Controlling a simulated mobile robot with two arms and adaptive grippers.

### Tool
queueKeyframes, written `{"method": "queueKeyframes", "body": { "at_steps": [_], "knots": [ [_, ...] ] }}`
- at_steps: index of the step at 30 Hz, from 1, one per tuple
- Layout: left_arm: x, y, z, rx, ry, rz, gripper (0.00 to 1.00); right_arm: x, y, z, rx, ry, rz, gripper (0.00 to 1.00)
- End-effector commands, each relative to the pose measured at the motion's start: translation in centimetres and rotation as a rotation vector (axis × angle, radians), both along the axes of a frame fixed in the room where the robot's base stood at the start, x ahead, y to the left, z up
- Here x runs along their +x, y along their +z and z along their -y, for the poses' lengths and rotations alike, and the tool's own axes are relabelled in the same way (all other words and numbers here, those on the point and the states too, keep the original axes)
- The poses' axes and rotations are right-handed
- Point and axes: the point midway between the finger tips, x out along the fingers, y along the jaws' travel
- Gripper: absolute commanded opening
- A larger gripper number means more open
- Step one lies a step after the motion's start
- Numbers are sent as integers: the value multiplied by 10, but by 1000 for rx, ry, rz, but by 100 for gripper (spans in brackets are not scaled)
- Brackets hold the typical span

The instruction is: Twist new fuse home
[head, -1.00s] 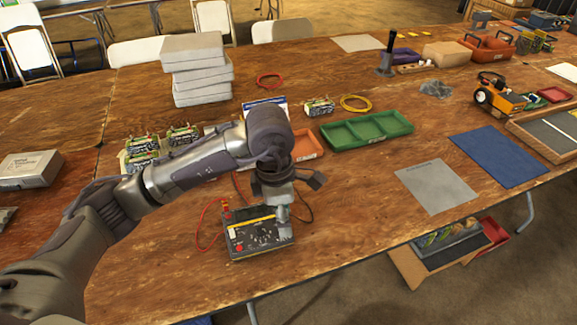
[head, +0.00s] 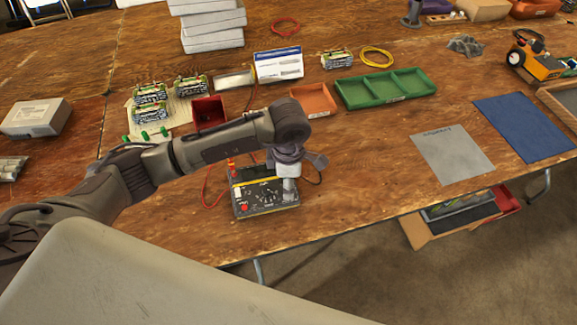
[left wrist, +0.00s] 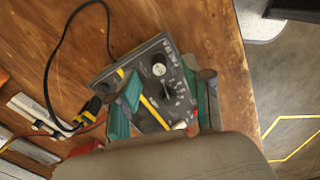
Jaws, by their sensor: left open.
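A black charger box (head: 266,198) with a yellow stripe, a red knob and a dial sits near the table's front edge. It also shows in the left wrist view (left wrist: 135,75), with a round pale cap (left wrist: 158,69) on its face. My left gripper (head: 289,190) points down over the right part of the box. In the left wrist view its green-padded fingers (left wrist: 165,108) stand apart over the box face, with nothing clearly held between them. I cannot make out the new fuse; the fingers and wrist hide part of the face. My right gripper is not in view.
Red and black leads run from the box. Behind it lie a red bin (head: 208,112), an orange tray (head: 314,99), a green divided tray (head: 385,97) and several battery packs (head: 150,93). A grey mat (head: 452,155) lies right. The table between box and grey mat is clear.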

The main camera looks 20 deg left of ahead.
Motion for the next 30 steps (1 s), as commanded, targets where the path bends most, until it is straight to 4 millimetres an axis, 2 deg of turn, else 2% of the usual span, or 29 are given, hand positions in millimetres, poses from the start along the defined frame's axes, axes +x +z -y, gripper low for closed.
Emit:
{"method": "queueKeyframes", "body": {
  "at_steps": [2, 6, 12, 16, 24, 25, 30],
  "knots": [
    [0, -9, 0, 1, 1, -1, 50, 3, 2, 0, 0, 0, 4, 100],
    [0, -19, 0, -1, 0, 0, 50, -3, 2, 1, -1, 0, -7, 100],
    [0, -21, 0, -1, -1, 1, 50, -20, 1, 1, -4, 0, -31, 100],
    [0, -21, 0, -1, -1, 1, 49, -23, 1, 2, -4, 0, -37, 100],
    [0, -21, 0, -1, 0, 1, 4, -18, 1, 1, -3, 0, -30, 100],
    [0, -21, 0, -1, 0, 1, 1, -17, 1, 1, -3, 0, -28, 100],
    [0, -22, 0, 0, -5, 1, 0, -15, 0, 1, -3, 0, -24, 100]
  ]
}}
